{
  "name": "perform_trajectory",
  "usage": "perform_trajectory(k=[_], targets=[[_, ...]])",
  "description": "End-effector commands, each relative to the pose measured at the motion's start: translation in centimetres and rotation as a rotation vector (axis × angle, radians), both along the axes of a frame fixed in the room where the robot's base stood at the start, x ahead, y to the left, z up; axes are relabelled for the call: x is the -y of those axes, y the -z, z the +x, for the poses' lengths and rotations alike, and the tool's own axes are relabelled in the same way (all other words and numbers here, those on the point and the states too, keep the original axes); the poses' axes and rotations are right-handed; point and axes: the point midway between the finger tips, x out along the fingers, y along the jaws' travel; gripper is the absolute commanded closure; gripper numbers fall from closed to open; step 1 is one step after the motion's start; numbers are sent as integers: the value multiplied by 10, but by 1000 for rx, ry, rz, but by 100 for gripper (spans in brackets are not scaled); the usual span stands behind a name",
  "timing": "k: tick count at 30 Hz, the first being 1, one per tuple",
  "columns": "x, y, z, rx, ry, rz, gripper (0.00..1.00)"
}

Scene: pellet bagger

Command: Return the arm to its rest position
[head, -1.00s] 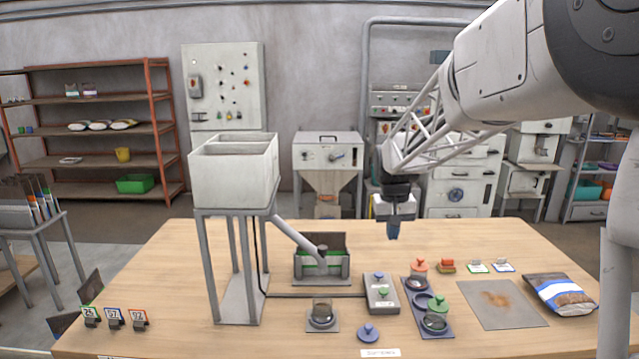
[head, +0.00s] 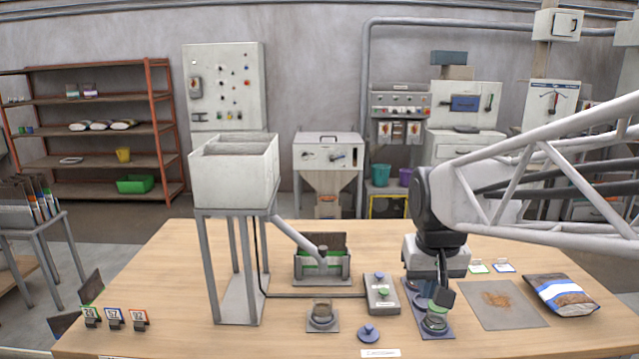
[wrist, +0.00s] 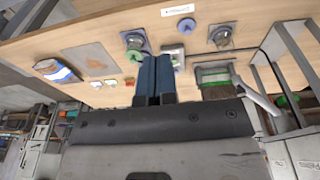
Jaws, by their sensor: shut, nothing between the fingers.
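My gripper (head: 444,298) is over the right part of the table in the head view, in front of the dark tray with jars (head: 440,333) and hiding part of it. In the wrist view my gripper's two blue fingers (wrist: 154,78) are together with nothing between them. My arm comes in from the right edge of the head view.
On the wooden table (head: 180,290) stand the white hopper (head: 235,170) on legs, a control box (head: 381,294), a glass jar (head: 322,313), a purple lid (head: 368,333), a grey mat (head: 505,304) and a filled bag (head: 560,295).

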Motion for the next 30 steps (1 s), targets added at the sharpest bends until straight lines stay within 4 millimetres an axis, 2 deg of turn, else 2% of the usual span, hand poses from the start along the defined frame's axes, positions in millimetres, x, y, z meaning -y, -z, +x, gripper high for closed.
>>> perform_trajectory(k=[1,6,15,21,30], targets=[[0,1,-14,8,1,1,100],[0,9,-57,28,2,5,100],[-1,29,-124,61,3,11,100],[-1,38,-146,73,3,13,100],[-1,40,-150,75,3,13,100]])
